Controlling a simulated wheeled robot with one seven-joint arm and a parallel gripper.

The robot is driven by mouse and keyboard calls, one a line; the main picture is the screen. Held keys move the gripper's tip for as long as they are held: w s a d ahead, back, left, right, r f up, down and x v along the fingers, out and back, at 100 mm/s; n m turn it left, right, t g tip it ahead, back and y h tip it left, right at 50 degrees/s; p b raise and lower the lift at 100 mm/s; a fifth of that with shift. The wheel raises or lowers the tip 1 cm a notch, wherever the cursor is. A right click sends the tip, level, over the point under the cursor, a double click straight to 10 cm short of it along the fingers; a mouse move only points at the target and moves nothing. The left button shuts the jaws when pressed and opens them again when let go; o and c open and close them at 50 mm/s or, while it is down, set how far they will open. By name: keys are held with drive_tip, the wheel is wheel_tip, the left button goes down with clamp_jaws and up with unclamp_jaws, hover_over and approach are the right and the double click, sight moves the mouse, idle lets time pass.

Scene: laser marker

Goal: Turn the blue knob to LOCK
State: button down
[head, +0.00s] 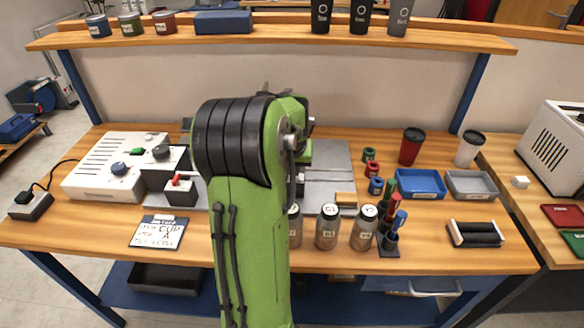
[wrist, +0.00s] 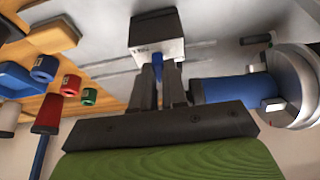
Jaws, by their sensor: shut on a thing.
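In the wrist view, a small blue knob (wrist: 158,72) is on the front of a block with a pale face and dark top (wrist: 158,36). Small dark lettering on the face is too small to read. My gripper (wrist: 160,76) is shut on the knob, one dark finger on either side. The fingers hide most of the knob, so I cannot tell which way it points. In the head view, my green arm hides the gripper and this block.
A blue cylinder (wrist: 225,90) sits against a round grey-white fixture (wrist: 295,85), close beside my fingers. Several bottles and pens stand at the bench front, near steel tumblers (head: 327,228). A white control box (head: 105,160) and red-handled switch (head: 180,187) are left of my arm.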

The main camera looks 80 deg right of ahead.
idle(0.4)
drive_tip(key=c, duration=1.2)
unclamp_jaws()
drive_tip(key=shift+o, duration=0.2)
drive_tip(key=p+v, duration=0.4)
drive_tip(key=v, duration=1.1)
drive_tip(key=shift+r+p, duration=0.3)
drive_tip(key=shift+r, duration=0.05)
drive_tip(key=shift+a, duration=0.1)
wheel_tip(320, 180, up, 7)
drive_tip(key=p, duration=0.6)
